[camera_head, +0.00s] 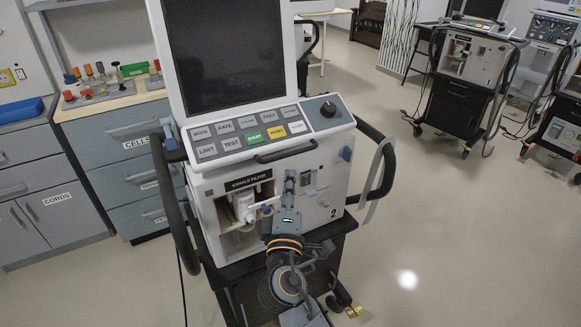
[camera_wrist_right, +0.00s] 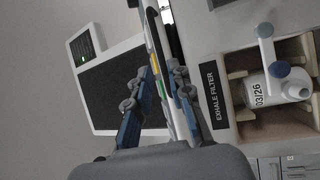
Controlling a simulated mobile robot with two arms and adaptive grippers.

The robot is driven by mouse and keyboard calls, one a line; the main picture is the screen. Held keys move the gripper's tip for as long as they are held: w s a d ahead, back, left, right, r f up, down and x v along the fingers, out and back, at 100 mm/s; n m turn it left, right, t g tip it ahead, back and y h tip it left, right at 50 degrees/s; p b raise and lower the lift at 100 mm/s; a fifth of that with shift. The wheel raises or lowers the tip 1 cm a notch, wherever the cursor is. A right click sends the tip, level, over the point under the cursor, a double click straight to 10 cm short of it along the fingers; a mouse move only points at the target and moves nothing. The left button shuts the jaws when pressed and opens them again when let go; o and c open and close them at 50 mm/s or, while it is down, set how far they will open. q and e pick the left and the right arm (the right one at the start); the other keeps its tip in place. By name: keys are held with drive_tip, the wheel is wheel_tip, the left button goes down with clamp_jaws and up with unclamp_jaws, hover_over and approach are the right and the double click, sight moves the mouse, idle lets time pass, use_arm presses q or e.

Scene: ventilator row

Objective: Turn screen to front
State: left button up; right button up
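The screen (camera_head: 225,50) is a dark panel in a white frame, standing upright above the keypad of ventilator 2 (camera_head: 325,205). It also shows sideways in the right wrist view (camera_wrist_right: 122,85). My right gripper (camera_head: 290,175) is in front of the ventilator's face, below the keypad handle (camera_head: 285,151) and right of the exhale filter bay (camera_head: 240,205). In the right wrist view its blue-padded fingers (camera_wrist_right: 163,72) are apart, with the keypad edge visible between them. I see nothing held. My left gripper is not in view.
Side handles (camera_head: 378,165) flank the ventilator. A drawer counter (camera_head: 120,125) with colourful items stands to the left. Other ventilators (camera_head: 472,65) stand at the back right. The floor (camera_head: 440,220) on the right is clear.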

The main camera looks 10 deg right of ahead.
drive_tip(key=v, duration=0.4)
idle(0.3)
wheel_tip(320, 180, down, 24)
drive_tip(key=a+g+y+p, duration=0.2)
drive_tip(key=g+y, duration=0.2)
drive_tip(key=g, duration=0.1)
drive_tip(key=s+d+f+m+g+y, duration=0.1)
drive_tip(key=s+f+g, duration=0.1)
drive_tip(key=s+f, duration=0.45)
drive_tip(key=s+d+f+g, duration=0.2)
drive_tip(key=s+f+g, duration=0.1)
drive_tip(key=f, duration=0.7)
drive_tip(key=s+d+f+m+g+p, duration=0.2)
drive_tip(key=s+d+f+m+g, duration=0.2)
drive_tip(key=s+f, duration=0.9)
drive_tip(key=s+d+f+m+g, duration=0.2)
drive_tip(key=s+d+f+m, duration=0.1)
drive_tip(key=s, duration=0.8)
drive_tip(key=s+d+f+m+g, duration=0.2)
drive_tip(key=s+d+f+m, duration=0.1)
drive_tip(key=s, duration=0.9)
drive_tip(key=shift+d+f+y+p, duration=0.35)
drive_tip(key=shift+d+f+y, duration=0.1)
drive_tip(key=shift+d, duration=0.2)
